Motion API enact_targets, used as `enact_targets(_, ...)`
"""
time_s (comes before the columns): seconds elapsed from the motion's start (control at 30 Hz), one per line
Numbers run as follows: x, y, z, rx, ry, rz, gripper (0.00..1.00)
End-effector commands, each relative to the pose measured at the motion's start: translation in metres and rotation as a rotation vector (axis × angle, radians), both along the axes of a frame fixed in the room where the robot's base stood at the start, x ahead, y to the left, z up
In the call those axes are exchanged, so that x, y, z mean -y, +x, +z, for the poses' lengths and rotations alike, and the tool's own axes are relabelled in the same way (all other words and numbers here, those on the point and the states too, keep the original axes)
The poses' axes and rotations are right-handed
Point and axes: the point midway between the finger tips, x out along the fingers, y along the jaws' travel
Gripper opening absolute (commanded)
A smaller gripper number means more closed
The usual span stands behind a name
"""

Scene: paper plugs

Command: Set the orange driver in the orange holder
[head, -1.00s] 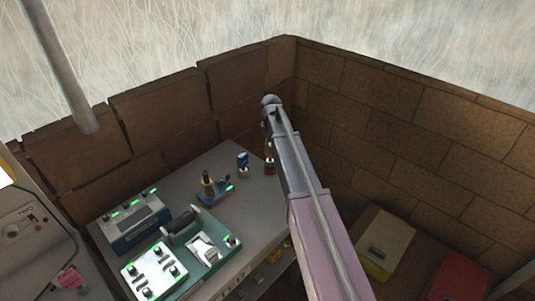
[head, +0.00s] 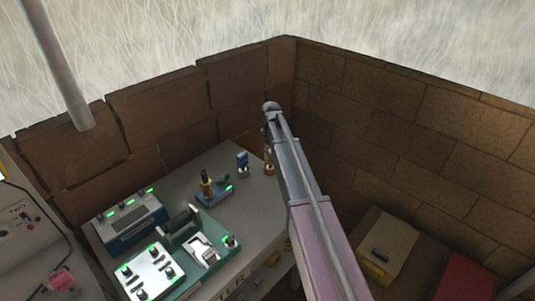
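A small orange upright piece (head: 268,161) stands at the back right of the grey bench (head: 235,207), close beside my arm. My arm partly covers it, and it is too small to tell whether it is the orange holder, the orange driver or both together. My arm reaches up from the lower right to a bend above the bench's back corner. My gripper is hidden behind my arm, so what it holds does not show.
A blue piece on a pale base (head: 243,165) stands left of the orange one. A green panel (head: 208,256) and a blue box (head: 131,222) fill the front left. Brick walls close the back and right.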

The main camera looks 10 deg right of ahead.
Motion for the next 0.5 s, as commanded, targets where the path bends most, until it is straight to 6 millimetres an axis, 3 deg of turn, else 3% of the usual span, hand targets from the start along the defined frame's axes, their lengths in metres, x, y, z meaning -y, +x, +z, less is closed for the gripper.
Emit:
enact_targets(0.03, 0.0001, 0.0001, 0.0001, 0.0, 0.0, 0.0, 0.54)
enact_targets(0.1, 0.0001, 0.0001, 0.0001, 0.0, 0.0, 0.0, 0.73)
enact_targets(0.5, 0.0001, 0.0001, 0.0005, 0.0, 0.0, 0.0, 0.73)
